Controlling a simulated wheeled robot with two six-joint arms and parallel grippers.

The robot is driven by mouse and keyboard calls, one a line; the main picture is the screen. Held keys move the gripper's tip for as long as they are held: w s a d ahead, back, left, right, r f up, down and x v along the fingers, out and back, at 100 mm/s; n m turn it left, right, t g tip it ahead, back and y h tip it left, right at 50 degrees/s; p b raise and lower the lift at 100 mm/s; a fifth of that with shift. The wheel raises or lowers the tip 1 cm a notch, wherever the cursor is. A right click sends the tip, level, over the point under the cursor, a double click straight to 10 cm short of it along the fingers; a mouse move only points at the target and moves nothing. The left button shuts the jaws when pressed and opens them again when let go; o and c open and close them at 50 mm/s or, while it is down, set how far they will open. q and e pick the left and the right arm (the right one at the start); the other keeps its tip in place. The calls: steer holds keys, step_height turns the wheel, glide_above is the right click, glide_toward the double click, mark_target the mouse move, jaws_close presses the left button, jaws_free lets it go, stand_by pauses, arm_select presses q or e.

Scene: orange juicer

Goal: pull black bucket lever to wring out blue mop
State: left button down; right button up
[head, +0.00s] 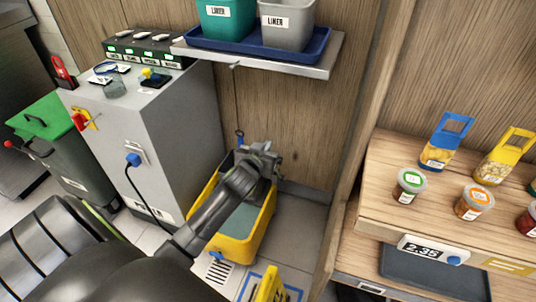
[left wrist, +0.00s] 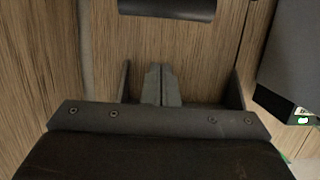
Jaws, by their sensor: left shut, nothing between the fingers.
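The yellow mop bucket (head: 258,238) stands on the floor by the wooden wall, with a grey-green surface inside it. A thin dark pole with a blue end (head: 240,136), perhaps the mop handle, rises behind it; the mop head cannot be made out. My left gripper (head: 275,160) is over the far end of the bucket. In the left wrist view its fingers (left wrist: 160,84) are shut together and empty. A dark bar (left wrist: 167,8) crosses the top of that view, apart from the fingertips; I cannot tell whether it is the lever. My right gripper is not in view.
A grey cabinet (head: 178,110) stands left of the bucket, with a plug and black cable on its side. A shelf (head: 335,50) with two bins hangs above. A wooden counter (head: 375,190) with jars is at right. A yellow floor sign (head: 270,285) stands in front.

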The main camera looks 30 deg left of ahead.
arm_select(q)
steer(key=x, duration=0.4)
steer(key=shift+w+f, duration=0.1)
steer(key=shift+s+d+f+b, duration=0.1)
steer(key=shift+s+f+b, duration=0.1)
steer(key=shift+s+f, duration=0.3)
steer(key=shift+s+d+f+b, duration=0.1)
steer(key=shift+s+f+b, duration=0.2)
steer(key=shift+f, duration=0.35)
steer(key=shift+s+f, duration=0.35)
steer(key=shift+s, duration=0.05)
steer(key=shift+d, duration=0.1)
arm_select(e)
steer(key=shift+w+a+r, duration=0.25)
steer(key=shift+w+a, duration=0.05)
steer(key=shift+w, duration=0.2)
arm_select(q)
steer(key=shift+s+f, duration=0.1)
steer(key=shift+f, duration=0.05)
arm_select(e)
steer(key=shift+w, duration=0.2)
